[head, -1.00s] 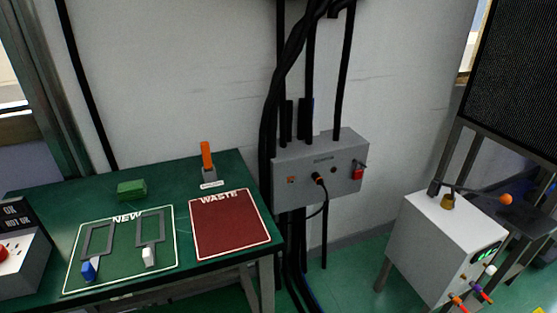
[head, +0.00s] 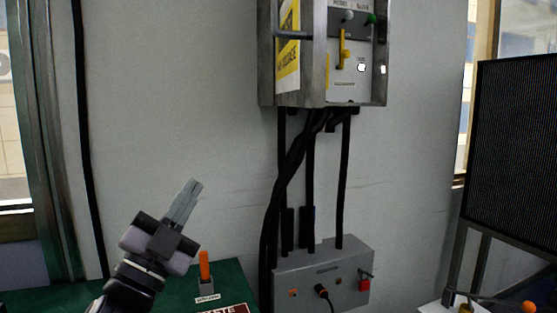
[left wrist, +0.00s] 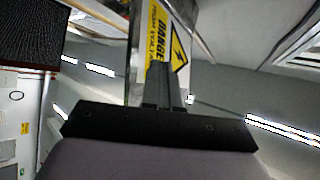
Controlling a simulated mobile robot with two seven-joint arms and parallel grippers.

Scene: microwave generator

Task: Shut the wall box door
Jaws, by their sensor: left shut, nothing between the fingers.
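The grey metal wall box (head: 355,97) hangs on the wall at the top of the head view, its top cut off. Its door (head: 313,75) stands open on the left side, with a yellow warning label (head: 288,60) and a grey handle (head: 292,35). Switches show inside on the right. My left gripper (head: 192,188) is shut and empty, below and left of the box, pointing up and apart from it. In the left wrist view the fingers (left wrist: 161,68) overlap the door's danger label (left wrist: 178,48). My right gripper is not in view.
Black cables run from the wall box to a lower grey box (head: 322,268). A dark mesh screen (head: 515,145) stands at right. The wall left of the box is clear.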

